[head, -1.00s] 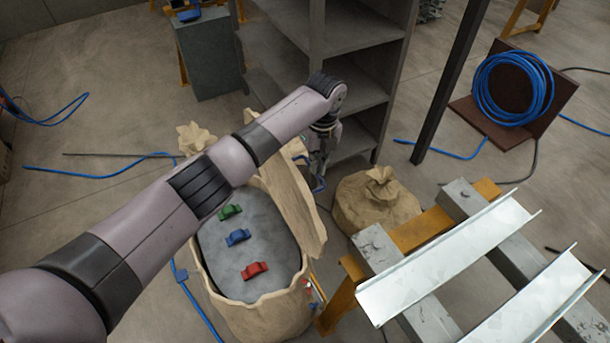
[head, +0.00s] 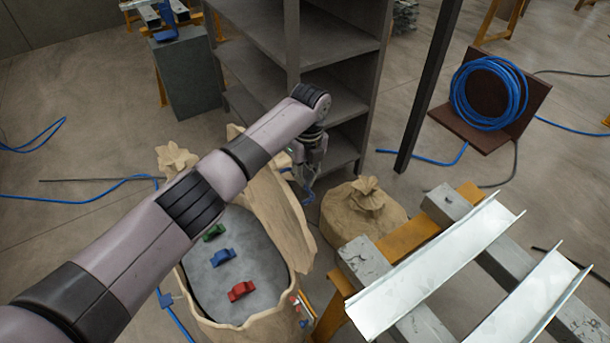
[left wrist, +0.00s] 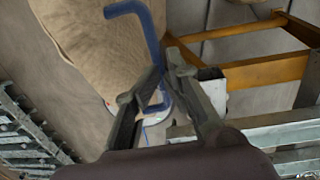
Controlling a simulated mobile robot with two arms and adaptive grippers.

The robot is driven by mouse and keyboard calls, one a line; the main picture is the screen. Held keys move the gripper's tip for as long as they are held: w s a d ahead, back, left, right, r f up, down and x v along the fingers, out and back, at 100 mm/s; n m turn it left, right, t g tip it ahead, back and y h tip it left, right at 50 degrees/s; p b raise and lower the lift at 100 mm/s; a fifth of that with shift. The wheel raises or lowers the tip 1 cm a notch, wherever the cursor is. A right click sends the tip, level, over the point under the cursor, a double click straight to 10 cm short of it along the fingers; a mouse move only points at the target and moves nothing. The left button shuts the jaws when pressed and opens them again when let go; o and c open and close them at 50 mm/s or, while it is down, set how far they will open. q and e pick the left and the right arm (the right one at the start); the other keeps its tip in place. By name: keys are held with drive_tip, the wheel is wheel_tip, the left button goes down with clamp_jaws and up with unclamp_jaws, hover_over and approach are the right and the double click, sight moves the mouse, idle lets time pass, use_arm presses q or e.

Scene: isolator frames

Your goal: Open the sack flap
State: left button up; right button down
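The tan sack (head: 250,320) stands open at the lower middle of the head view, with grey fill inside. Its flap (head: 278,215) is raised and leans to the right side of the mouth; it also shows in the left wrist view (left wrist: 95,40). A blue handle (left wrist: 148,30) stands off the flap. My left gripper (left wrist: 164,72) is at this handle, which passes between its close-set fingertips, and looks shut on it. In the head view the left gripper (head: 308,178) is beyond the flap, partly hidden. My right gripper is not in view.
Green (head: 213,232), blue (head: 222,257) and red (head: 241,291) toy cars lie on the fill. A tied sack (head: 362,212) stands to the right. Grey shelves (head: 345,100) rise behind my left gripper. A trestle with metal channels (head: 430,270) is at the lower right.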

use_arm(q)
drive_tip(key=shift+o, duration=1.2)
drive_tip(key=shift+s+a+f, duration=0.15)
drive_tip(key=shift+a+f, duration=0.1)
drive_tip(key=shift+f, duration=0.4)
drive_tip(key=shift+s+a+f, duration=0.1)
drive_tip(key=shift+a+f, duration=0.15)
drive_tip(key=shift+f, duration=0.35)
drive_tip(key=shift+d+r, duration=0.15)
drive_tip(key=shift+r, duration=0.05)
drive_tip(key=shift+w+r, duration=0.1)
drive_tip(key=shift+r, duration=0.1)
wheel_tip(320, 180, up, 12)
drive_tip(key=shift+w+d, duration=0.25)
drive_tip(key=shift+d, duration=0.2)
drive_tip(key=shift+f, duration=0.15)
